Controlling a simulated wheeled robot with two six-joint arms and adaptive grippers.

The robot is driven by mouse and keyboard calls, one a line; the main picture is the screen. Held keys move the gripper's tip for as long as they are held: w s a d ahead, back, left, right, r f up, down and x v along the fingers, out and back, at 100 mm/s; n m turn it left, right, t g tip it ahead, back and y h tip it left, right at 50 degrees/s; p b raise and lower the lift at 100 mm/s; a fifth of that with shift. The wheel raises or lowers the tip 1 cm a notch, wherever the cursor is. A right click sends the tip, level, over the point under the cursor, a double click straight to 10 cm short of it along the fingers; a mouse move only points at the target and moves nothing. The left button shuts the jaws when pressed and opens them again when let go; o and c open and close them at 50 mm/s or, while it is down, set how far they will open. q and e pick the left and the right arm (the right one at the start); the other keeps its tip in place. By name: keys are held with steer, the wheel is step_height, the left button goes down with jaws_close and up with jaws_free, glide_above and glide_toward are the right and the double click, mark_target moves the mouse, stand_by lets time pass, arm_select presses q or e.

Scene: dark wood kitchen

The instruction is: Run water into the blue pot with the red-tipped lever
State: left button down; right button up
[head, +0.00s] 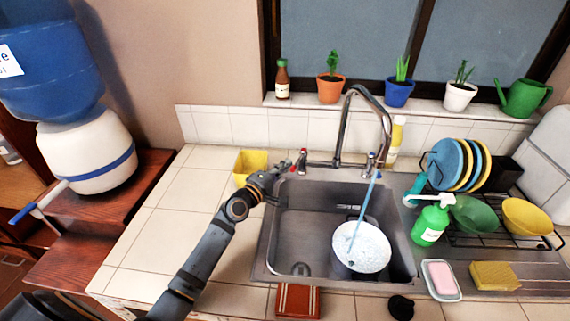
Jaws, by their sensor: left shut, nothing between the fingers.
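The pot (361,249) stands in the right part of the sink basin (300,226). Its inside looks pale and speckled; little of its outer wall shows. The red-tipped lever (302,157) is at the left of the tap base, and a blue-tipped lever (370,160) is at the right. My left gripper (281,174) is shut and empty, just left of and below the red-tipped lever, with a small apparent gap. My right gripper is out of view.
A yellow container (250,163) stands close behind my left gripper. The tiled counter (165,232) at left is mostly clear.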

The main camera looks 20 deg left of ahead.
mark_target(293, 170)
arm_select(q)
steer(key=shift+w+f, duration=0.1)
steer(key=shift+f, duration=0.05)
steer(key=shift+s+d+p, duration=0.15)
steer(key=shift+d, duration=0.65)
steer(key=shift+s+d+p, duration=0.15)
steer(key=shift+d, duration=0.65)
steer(key=shift+a, duration=0.1)
